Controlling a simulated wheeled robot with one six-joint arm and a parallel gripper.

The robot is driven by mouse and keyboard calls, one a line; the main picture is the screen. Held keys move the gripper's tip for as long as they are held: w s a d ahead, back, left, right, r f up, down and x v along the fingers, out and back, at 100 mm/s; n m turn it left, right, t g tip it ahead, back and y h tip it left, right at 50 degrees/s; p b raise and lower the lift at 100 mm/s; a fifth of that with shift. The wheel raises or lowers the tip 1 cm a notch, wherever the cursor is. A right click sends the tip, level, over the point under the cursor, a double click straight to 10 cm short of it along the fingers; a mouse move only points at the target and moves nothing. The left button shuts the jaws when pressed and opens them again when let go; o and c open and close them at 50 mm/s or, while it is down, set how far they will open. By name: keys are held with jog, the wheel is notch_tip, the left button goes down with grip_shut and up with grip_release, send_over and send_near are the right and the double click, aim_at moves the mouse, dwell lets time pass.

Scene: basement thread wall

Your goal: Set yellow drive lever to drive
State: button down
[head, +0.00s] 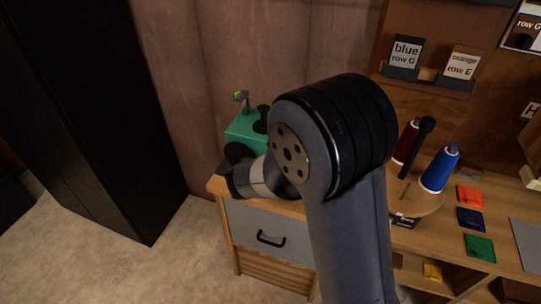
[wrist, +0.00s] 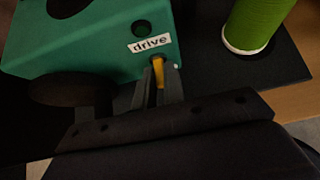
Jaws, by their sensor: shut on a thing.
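The green machine (head: 243,132) stands on the left end of the wooden bench. In the wrist view, its green body (wrist: 95,45) carries a white label reading "drive" (wrist: 150,43). The yellow drive lever (wrist: 159,72) shows just below that label. My gripper (wrist: 161,80) is shut on the lever, with one grey finger on each side of it. The lever's lower part is hidden between the fingers. In the head view, my arm hides the gripper's fingers and the lever.
A green thread spool (wrist: 249,26) stands right of the machine on a dark base. Further right on the bench are a blue spool (head: 440,169), a dark red spool (head: 405,142) and coloured cards. A tall black cabinet (head: 95,110) stands left, with open floor before it.

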jog(key=shift+w+d+r+g+y+p, duration=0.15)
jog(key=shift+r+g+p, duration=0.3)
jog(key=shift+p, duration=1.05)
jog(key=shift+a+r+g+y+p, duration=0.15)
jog(key=shift+g+p, duration=0.4)
jog(key=shift+p, duration=0.95)
jog(key=shift+w+d+f+g+p, duration=0.15)
jog(key=shift+g+p, duration=0.15)
jog(key=shift+p, duration=0.9)
jog(key=c, duration=1.5)
grip_release()
jog(key=v, duration=1.1)
jog(key=shift+d+p, duration=0.15)
jog(key=shift+p, duration=0.25)
